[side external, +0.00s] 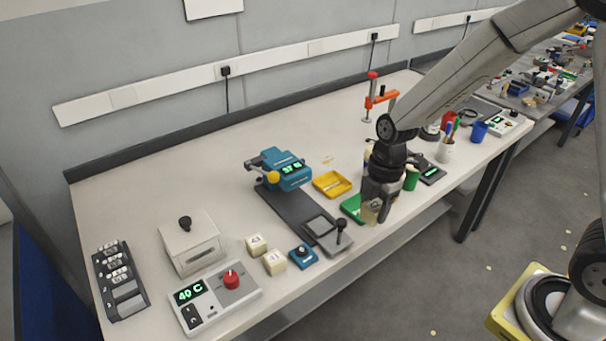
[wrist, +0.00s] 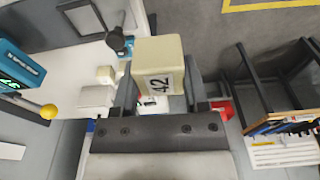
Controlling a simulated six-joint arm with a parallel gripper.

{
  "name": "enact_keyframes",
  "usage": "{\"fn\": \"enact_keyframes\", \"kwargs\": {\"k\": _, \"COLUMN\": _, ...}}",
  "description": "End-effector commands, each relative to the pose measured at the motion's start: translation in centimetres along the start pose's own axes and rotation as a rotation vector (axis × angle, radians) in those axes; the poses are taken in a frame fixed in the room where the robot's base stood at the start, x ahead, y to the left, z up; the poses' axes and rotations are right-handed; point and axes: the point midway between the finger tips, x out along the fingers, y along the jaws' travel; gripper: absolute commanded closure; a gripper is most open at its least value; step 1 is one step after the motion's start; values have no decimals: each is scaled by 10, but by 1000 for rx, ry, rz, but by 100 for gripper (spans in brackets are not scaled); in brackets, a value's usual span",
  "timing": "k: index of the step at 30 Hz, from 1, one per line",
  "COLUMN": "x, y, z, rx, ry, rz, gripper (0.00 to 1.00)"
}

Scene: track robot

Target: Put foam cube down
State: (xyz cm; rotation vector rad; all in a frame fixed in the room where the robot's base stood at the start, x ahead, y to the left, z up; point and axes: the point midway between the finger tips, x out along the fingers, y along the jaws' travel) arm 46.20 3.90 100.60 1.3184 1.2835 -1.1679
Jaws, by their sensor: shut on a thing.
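A cream foam cube marked 42 (wrist: 160,65) is held between the two fingers of my gripper (wrist: 159,85) in the wrist view. In the side external view my gripper (side external: 378,200) points down near the table's front edge, and the cube (side external: 370,215) shows at its tip. A green tray (side external: 350,207) is just left of the cube and partly hidden behind my gripper. I cannot tell how high the cube is above the table. Two similar cream cubes, one farther back (side external: 256,244) and one nearer (side external: 274,262), stand on the table to the left.
A yellow tray (side external: 332,184) lies behind and left of the green one. A blue device (side external: 283,170) and a small lever unit (side external: 328,235) stand left. A green cup (side external: 411,179) and a dark scale (side external: 430,172) are to the right.

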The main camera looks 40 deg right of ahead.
Motion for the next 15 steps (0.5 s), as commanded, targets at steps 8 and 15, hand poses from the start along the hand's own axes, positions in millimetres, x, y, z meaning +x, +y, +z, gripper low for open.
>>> {"fn": "enact_keyframes", "kwargs": {"k": 8, "x": 1, "y": 0, "z": 42, "rx": 147, "ry": -1, "rz": 17, "gripper": 100}}
{"fn": "enact_keyframes", "kwargs": {"k": 15, "x": 2, "y": -5, "z": 83, "rx": 297, "ry": -1, "rz": 35, "gripper": 100}}
